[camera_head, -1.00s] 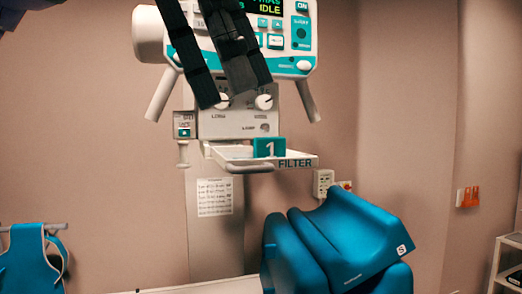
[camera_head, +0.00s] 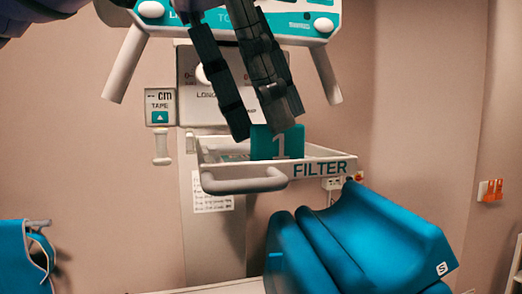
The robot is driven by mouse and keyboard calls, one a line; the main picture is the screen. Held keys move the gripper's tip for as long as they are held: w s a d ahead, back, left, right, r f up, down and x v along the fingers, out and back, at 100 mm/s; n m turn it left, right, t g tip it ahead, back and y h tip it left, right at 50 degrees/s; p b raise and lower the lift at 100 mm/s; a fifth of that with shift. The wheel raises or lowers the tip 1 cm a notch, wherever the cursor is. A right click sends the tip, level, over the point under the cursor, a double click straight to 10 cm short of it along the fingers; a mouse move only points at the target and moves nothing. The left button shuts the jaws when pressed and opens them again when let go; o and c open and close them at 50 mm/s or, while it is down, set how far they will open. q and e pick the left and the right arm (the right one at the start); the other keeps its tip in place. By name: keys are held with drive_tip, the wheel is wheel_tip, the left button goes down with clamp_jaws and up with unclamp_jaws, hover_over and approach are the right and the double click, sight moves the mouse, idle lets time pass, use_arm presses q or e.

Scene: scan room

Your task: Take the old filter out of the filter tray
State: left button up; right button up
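The filter tray (camera_head: 322,167), white with a front handle and the word FILTER, is pulled out below the machine head. A teal filter (camera_head: 291,146) marked 1 stands upright in it. My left gripper (camera_head: 262,130) hangs down from the top with its two dark fingers apart and nothing between them. Its fingertips are at the filter's top edge in the picture; the right finger covers part of that edge. I cannot tell whether they touch. My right gripper is not in view.
The machine head (camera_head: 300,20) with its two grey handles is above the tray. A tape box (camera_head: 160,107) hangs to the left. Blue cushions (camera_head: 385,240) stand below right. A blue apron (camera_head: 14,262) hangs at the lower left. Open air lies in front of the tray.

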use_arm(q)
drive_tip(key=shift+x, duration=1.1)
clamp_jaws()
